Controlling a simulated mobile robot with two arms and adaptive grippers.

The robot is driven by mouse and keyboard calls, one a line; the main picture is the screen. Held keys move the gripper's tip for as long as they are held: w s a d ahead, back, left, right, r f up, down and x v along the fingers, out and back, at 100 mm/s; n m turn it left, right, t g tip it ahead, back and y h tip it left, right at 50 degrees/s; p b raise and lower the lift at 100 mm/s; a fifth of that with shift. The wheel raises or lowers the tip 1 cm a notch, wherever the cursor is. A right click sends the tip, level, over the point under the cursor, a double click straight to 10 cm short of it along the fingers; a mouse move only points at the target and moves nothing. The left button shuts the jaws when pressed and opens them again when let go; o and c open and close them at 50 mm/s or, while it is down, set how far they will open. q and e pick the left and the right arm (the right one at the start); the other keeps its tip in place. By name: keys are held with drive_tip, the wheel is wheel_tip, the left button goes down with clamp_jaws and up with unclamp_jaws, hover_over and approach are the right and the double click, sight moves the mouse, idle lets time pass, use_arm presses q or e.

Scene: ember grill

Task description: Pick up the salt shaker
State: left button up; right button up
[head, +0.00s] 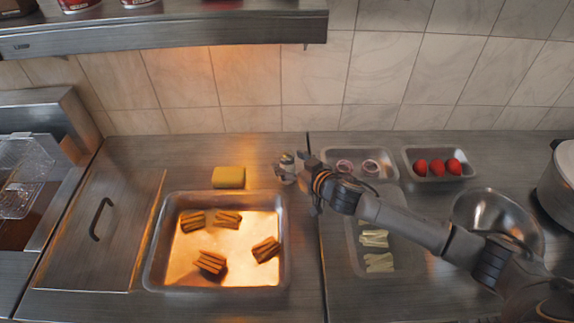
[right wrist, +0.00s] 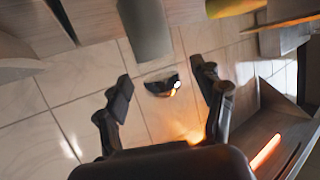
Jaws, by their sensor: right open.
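A small shaker with a shiny top (head: 287,161), which looks like the salt shaker, stands on the steel counter near the tiled wall in the head view. My right gripper (head: 303,174) is beside it, very close on its right side; I cannot tell whether they touch. In the right wrist view my right gripper (right wrist: 163,88) has its two fingers spread apart. A small dark, shiny piece (right wrist: 162,86) shows between them against the tiles, perhaps part of the shaker. My left gripper is not in view.
A yellow block (head: 229,177) lies left of the shaker, behind a tray (head: 151,262) of grilled pieces. Trays with onion rings (head: 358,167) and tomatoes (head: 438,167) stand to the right, near a metal bowl (head: 497,217). A shelf (head: 170,30) overhangs the back left.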

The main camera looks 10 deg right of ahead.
drive_tip(key=shift+x, duration=1.05)
drive_tip(key=c, duration=1.4)
drive_tip(key=shift+r, duration=0.55)
drive_tip(key=s+a+r+b, duration=0.4)
drive_tip(key=s+a+r, duration=0.4)
drive_tip(key=s+r, duration=0.3)
drive_tip(key=shift+a+r, duration=0.3)
drive_tip(key=shift+r, duration=0.2)
drive_tip(key=o, duration=0.6)
drive_tip(key=shift+c, duration=0.2)
drive_tip(key=c, duration=0.6)
